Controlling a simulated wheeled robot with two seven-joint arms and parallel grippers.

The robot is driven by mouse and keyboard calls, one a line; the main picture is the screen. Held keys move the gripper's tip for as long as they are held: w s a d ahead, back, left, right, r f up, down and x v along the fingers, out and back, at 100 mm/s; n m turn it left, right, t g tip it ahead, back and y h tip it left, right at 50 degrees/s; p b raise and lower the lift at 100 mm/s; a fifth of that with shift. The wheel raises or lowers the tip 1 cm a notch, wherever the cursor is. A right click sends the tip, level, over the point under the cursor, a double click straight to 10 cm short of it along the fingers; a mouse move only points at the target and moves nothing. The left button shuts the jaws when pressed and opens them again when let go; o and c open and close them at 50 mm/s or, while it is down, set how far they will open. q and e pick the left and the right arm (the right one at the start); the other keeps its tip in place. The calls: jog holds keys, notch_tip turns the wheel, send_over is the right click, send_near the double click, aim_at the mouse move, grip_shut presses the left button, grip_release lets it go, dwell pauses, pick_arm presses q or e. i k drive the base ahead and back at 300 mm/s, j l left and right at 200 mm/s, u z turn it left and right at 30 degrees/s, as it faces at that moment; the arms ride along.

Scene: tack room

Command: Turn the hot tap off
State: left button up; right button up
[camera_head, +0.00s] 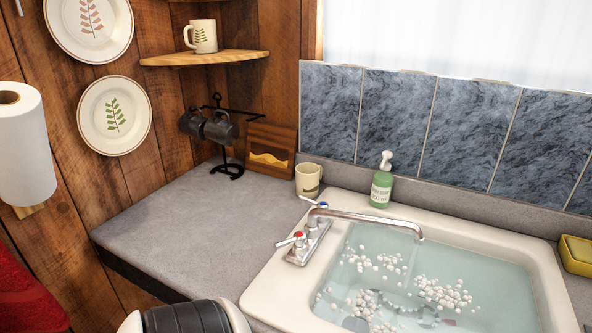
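The tap (308,243) is chrome and stands on the left rim of the white sink. Its handle with a red mark (297,239) is at the near end of the tap base. The handle with a blue mark (320,205) is at the far end. The spout (368,216) reaches right over the basin. A faint pale stream seems to fall from its tip, but I cannot be sure. Neither of my grippers shows, and nothing touches the handles.
The sink (272,292) holds water with white foam and submerged dishes hard to make out. A green soap bottle (381,190) and cream mug (307,181) stand behind the tap. A mug rack (217,130) stands further left. The grey counter (190,222) left of the tap is clear.

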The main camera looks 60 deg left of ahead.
aim_at(298, 238)
jog(key=u, duration=1.85)
jog(key=k+j+z, duration=0.1)
jog(key=j+z, duration=0.2)
jog(key=j, duration=0.15)
jog(key=k+j+z, duration=0.15)
jog(key=j+z, duration=0.15)
jog(key=j, duration=0.1)
